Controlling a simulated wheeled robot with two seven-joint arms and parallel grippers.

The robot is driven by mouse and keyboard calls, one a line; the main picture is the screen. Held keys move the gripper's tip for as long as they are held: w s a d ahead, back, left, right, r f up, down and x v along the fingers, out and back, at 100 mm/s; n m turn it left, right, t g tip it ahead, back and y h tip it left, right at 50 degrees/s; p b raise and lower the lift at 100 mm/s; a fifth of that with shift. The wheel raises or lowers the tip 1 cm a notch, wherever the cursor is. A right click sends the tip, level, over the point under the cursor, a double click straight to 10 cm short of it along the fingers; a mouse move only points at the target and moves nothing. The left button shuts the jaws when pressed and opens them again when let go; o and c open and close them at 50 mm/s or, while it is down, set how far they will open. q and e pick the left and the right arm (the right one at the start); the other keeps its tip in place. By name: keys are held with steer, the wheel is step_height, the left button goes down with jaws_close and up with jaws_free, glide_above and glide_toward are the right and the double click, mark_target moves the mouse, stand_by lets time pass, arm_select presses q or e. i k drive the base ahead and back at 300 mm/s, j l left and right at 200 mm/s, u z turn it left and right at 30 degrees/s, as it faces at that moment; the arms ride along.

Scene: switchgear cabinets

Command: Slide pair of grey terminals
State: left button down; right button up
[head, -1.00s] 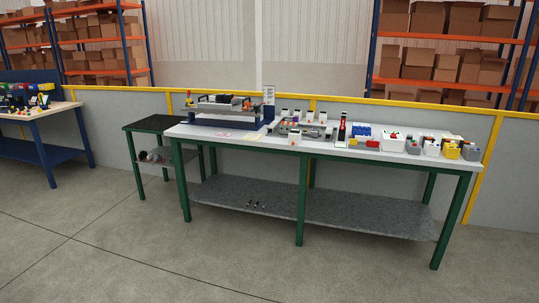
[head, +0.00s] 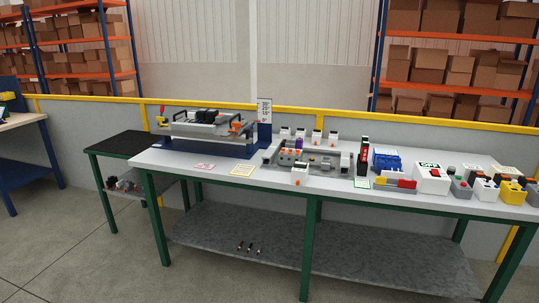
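No gripper of mine shows in the head view. A long workbench (head: 215,176) with a light top and green legs stands ahead. A grey assembly with small orange and white parts (head: 308,160) lies near the middle of its top. A blue stand (head: 240,146) holding a grey rail fixture (head: 195,125) with dark blocks is to the left of it. Several small light-coloured modules (head: 300,134) stand behind the grey assembly. The grey terminals are too small to tell apart from the other parts here.
Blue bins (head: 388,160), a white box with a red button (head: 432,178) and a yellow box (head: 511,192) crowd the bench's right end. A lower dark-topped table (head: 125,144) adjoins its left end. The floor (head: 75,235) in front is clear.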

mark_target(291, 143)
steer(key=i, duration=0.85)
steer(key=i+j+z, duration=0.1)
steer(key=i, duration=0.8)
